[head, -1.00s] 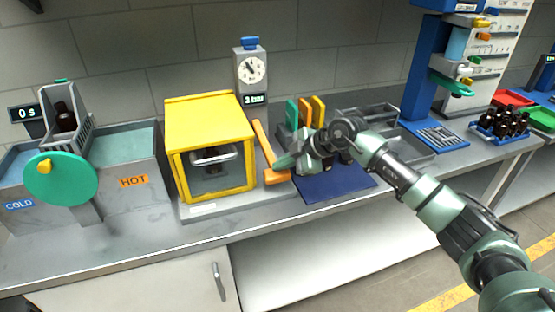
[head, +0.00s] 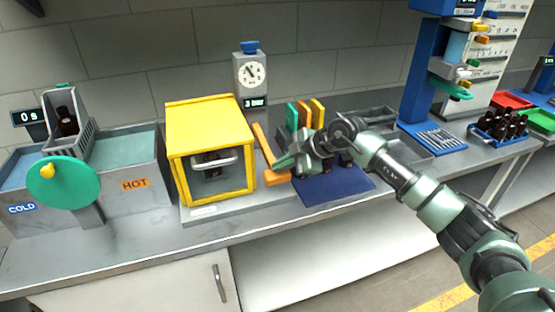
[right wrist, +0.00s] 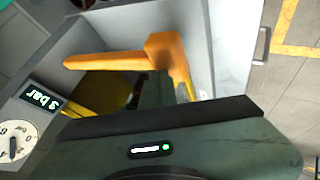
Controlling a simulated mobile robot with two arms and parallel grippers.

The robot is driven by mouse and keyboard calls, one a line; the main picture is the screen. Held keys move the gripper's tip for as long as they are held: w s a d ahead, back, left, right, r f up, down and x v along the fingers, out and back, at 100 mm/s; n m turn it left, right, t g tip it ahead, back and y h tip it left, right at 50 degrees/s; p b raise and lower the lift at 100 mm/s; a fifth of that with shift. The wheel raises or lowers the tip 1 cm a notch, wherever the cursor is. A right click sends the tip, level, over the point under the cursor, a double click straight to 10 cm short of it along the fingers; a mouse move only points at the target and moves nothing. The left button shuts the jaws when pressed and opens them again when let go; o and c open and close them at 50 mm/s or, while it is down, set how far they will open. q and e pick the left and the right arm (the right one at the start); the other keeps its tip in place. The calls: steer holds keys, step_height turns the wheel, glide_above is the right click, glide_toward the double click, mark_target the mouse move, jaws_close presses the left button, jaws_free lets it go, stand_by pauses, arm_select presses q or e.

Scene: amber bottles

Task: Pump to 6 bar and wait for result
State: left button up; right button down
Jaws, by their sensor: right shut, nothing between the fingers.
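A dark bottle (head: 211,167) shows dimly inside. An orange pump lever (head: 263,148) slants down on the box's right side; it also shows in the right wrist view (right wrist: 110,61). The dial gauge (head: 252,72) stands behind the box, and its display (head: 255,102) reads 3 bar. The right wrist view shows this display (right wrist: 43,97) turned on its side. My right gripper (head: 281,163) is shut and empty, close beside the lever's lower end. I cannot tell whether they touch. My left gripper is out of view.
Left of the box is a cold and hot bath (head: 130,200) with a green disc (head: 62,185) and a basket. A navy mat (head: 335,188) and coloured upright pieces (head: 305,113) are at my right gripper. A bottle rack (head: 497,130) stands far right.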

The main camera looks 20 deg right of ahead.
steer(key=shift+r+p, duration=2.1)
steer(key=shift+r, duration=0.3)
steer(key=shift+r, duration=0.1)
step_height(320, 180, up, 5)
steer(key=p, duration=0.4)
